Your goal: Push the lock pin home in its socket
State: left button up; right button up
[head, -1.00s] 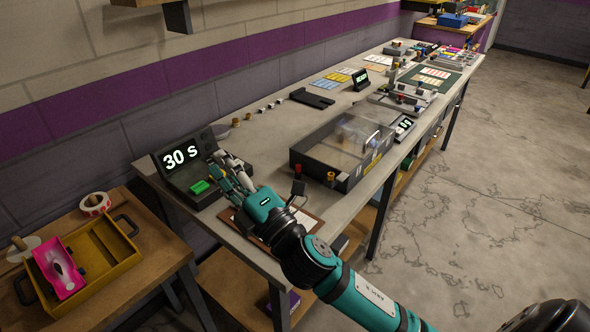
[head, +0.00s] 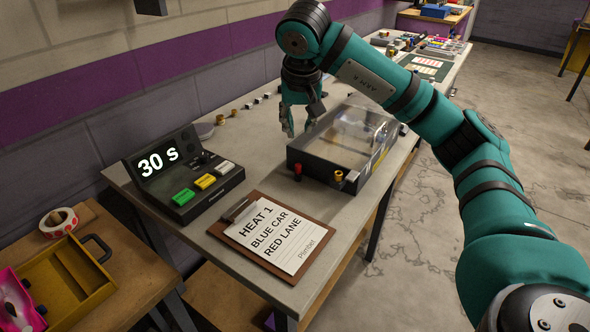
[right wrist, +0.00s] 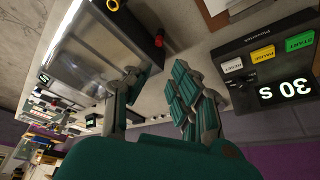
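My right gripper (head: 299,126) reaches down over the bench behind the left end of a clear-lidded box (head: 318,160). It is open and empty; in the right wrist view its spread fingers (right wrist: 155,92) have bare bench between them. On the box's near side are a red knob (head: 297,172) and a brass-coloured knob (head: 338,176). The red knob (right wrist: 159,38) and the brass knob (right wrist: 113,5) also show in the right wrist view, apart from the fingers. I cannot tell which part is the lock pin or where its socket is. My left gripper is out of view.
A timer console (head: 180,180) reading 30 s has green, yellow and white buttons. A clipboard (head: 272,236) reading "HEAT 1 BLUE CAR RED LANE" lies in front of the box. Small brass and pale pieces (head: 220,119) line the wall side. A side table holds a yellow tray (head: 70,285).

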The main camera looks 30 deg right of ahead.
aim_at(298, 165)
jog(key=p+x, duration=0.1)
jog(key=x, duration=1.6)
jog(key=shift+s, duration=0.1)
jog(key=shift+c, duration=0.4)
grip_shut()
